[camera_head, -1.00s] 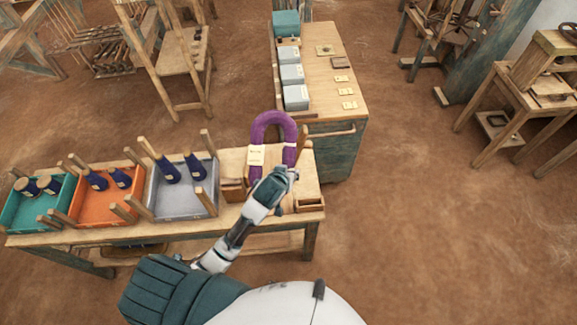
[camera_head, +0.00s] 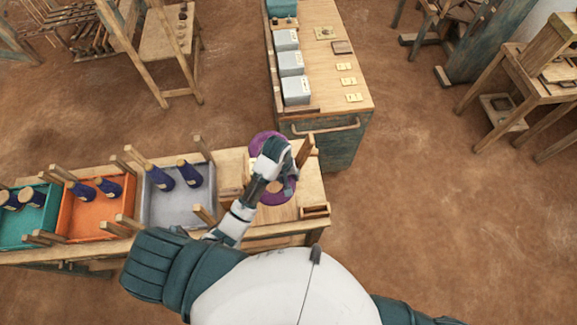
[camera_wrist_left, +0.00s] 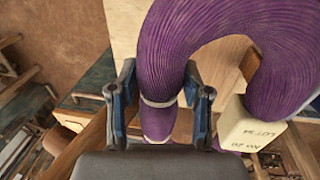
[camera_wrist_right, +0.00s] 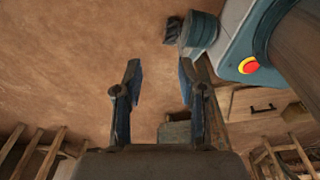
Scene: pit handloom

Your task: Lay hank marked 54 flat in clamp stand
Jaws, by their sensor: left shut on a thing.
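The purple hank (camera_head: 265,142) is over the right end of the low bench, partly hidden by my left arm. My left gripper (camera_head: 278,165) is shut on it. In the left wrist view the hank (camera_wrist_left: 200,35) arches as a thick loop, one leg between the fingers (camera_wrist_left: 160,85) near a pale tie. Its cream tag (camera_wrist_left: 250,130) carries upside-down lettering that is hard to read. Wooden parts with an upright post (camera_head: 305,152), seemingly the clamp stand, are beside the hank. Whether the hank touches them I cannot tell. My right gripper (camera_wrist_right: 160,85) is open and empty.
Teal (camera_head: 42,232), orange (camera_head: 85,233) and grey (camera_head: 180,215) trays with dark blue cones and wooden pegs fill the bench's left. A cabinet (camera_head: 325,85) with grey boxes and yellow cards stands behind. Open floor lies right.

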